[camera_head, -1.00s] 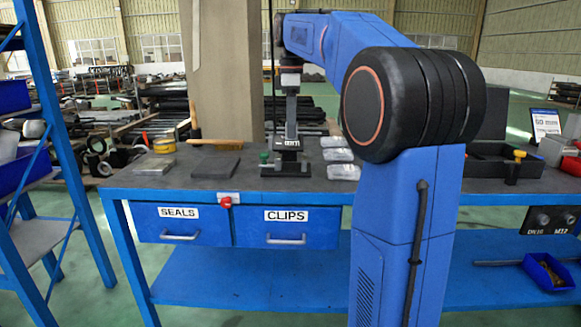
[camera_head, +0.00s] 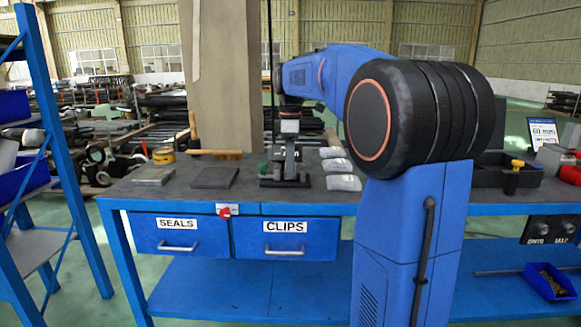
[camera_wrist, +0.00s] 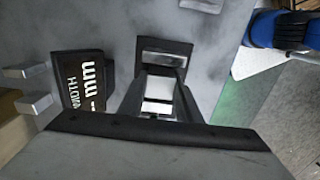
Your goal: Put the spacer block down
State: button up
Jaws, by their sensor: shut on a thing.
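My gripper (camera_head: 289,153) points straight down at the bench, beside the wooden post. In the wrist view its two dark fingers (camera_wrist: 160,90) are closed on a dark block with a grey face, the spacer block (camera_wrist: 163,46). The block is low over the grey bench top; I cannot tell whether it touches. A black plate (camera_wrist: 80,83) with white lettering, "mm" and "WIDTH", lies to the left of the fingers in the wrist view. In the head view a dark base (camera_head: 285,183) shows at the gripper's foot, and the block cannot be made out clearly.
The bench (camera_head: 325,208) carries a dark flat plate (camera_head: 214,177) to the left and several clear packs (camera_head: 343,183) to the right. A hammer (camera_head: 214,152) lies behind. A black tray (camera_head: 510,176) stands at the right. Two pale prongs (camera_wrist: 34,102) show left in the wrist view.

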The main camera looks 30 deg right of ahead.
jog(key=shift+f, duration=0.15)
jog(key=o, duration=1.2)
jog(key=shift+c, duration=0.2)
notch_tip(320, 180, up, 12)
jog(key=s+a+f+m+t, duration=0.1)
jog(key=s+a+f+m, duration=0.2)
jog(key=s+a+f, duration=0.4)
jog(key=s+a+f+m+t, duration=0.25)
jog(key=s+a+f, duration=0.2)
jog(key=s, duration=0.45)
jog(key=s+a+f+m, duration=0.2)
jog(key=s+f, duration=0.5)
jog(key=f, duration=0.2)
jog(key=s+a+f+m+t, duration=0.1)
jog(key=s+a+f+m, duration=0.1)
jog(key=s+f, duration=0.5)
notch_tip(320, 180, down, 2)
jog(key=shift+a+m, duration=0.15)
jog(key=shift+m, duration=0.7)
